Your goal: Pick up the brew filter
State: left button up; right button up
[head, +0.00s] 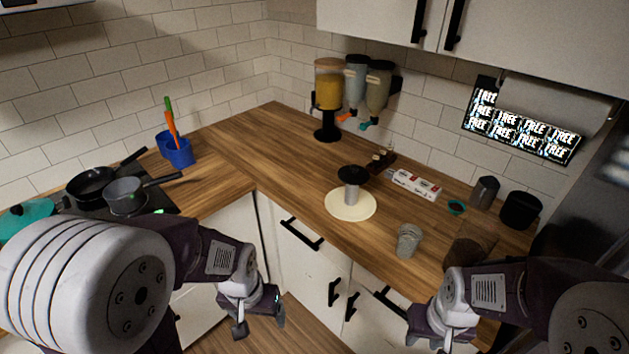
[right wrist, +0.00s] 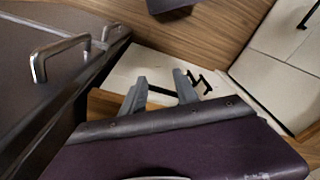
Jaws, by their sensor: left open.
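No object can be named as the brew filter for certain. A grey ribbed cup (head: 408,241) stands upright near the counter's front edge. Behind it, a grey cylinder with a wide black top (head: 353,175) stands on a round cream mat (head: 337,208). My left gripper (head: 260,322) is open and empty in front of the cabinets, apart from these objects. My right gripper (head: 437,335) is low in front of the counter; in the right wrist view its fingers (right wrist: 160,90) are apart with nothing between them.
The wooden counter (head: 255,150) forms a corner. A dispenser (head: 328,95), white-and-red box (head: 415,184), dark canister (head: 520,209) and translucent brown container (head: 470,248) stand on it. Pans (head: 90,184) are at left. Black handles (head: 301,233) stick out from the cabinet fronts.

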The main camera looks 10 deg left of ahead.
aim_at(354, 176)
jog(key=i+j, duration=0.3)
jog(key=j, duration=0.15)
jog(key=i+j, duration=0.35)
jog(key=j, duration=0.15)
